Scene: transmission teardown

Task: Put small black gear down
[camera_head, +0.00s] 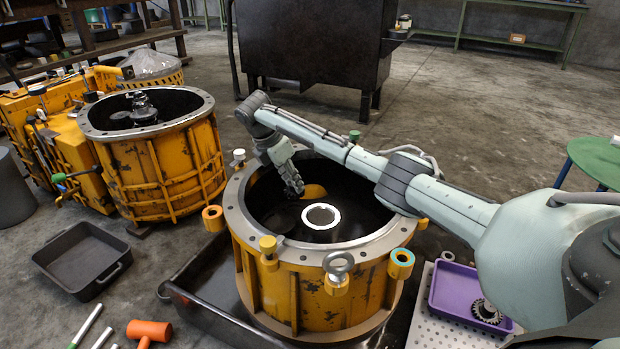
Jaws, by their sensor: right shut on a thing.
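My right arm reaches in from the right across the near yellow housing. Its gripper (296,188) points down inside the housing's rim, over the dark interior. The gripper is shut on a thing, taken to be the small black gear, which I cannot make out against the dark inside. The near yellow housing (330,303) has a grey flange ring, and a white ring (321,216) shows inside it. A dark toothed gear (486,311) lies in the purple tray (452,301) at the lower right. My left gripper is not in view.
A second yellow housing (158,165) stands at the left beside yellow machinery. A black bin (82,260) and an orange mallet (148,330) lie on the left floor. Bolts and an eye bolt (338,266) stand around the near rim. A green round table (598,160) is at the right.

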